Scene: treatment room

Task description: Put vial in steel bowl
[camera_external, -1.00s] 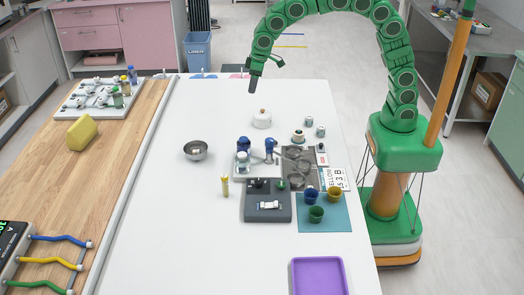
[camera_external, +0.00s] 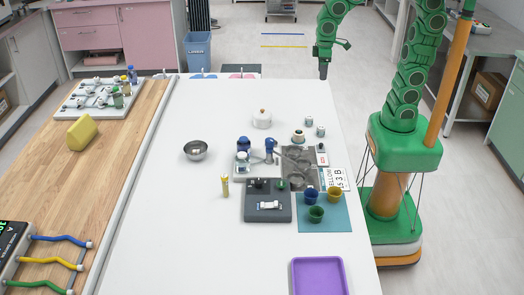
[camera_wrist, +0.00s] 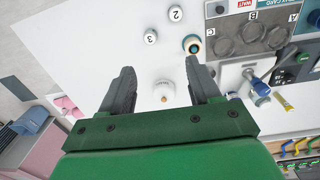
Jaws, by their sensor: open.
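The steel bowl (camera_external: 196,151) stands on the left of the white table, with a small pale object inside it. No vial can be made out for certain. A slim upright yellow tube (camera_external: 225,187) stands right of and nearer than the bowl; it also shows at the right of the wrist view (camera_wrist: 284,102). Two small pots with white tops numbered 2 (camera_wrist: 176,13) and 3 (camera_wrist: 150,37) stand at the back right. My gripper (camera_external: 323,72) is open and empty, raised near the table's far right corner. Its fingers (camera_wrist: 158,74) are spread in the wrist view.
A white lidded pot (camera_external: 262,119) stands mid-table. Blue, yellow and green cups stand on a teal mat (camera_external: 340,226). A purple tray (camera_external: 318,278) lies at the near edge. The table's far end and left front are clear.

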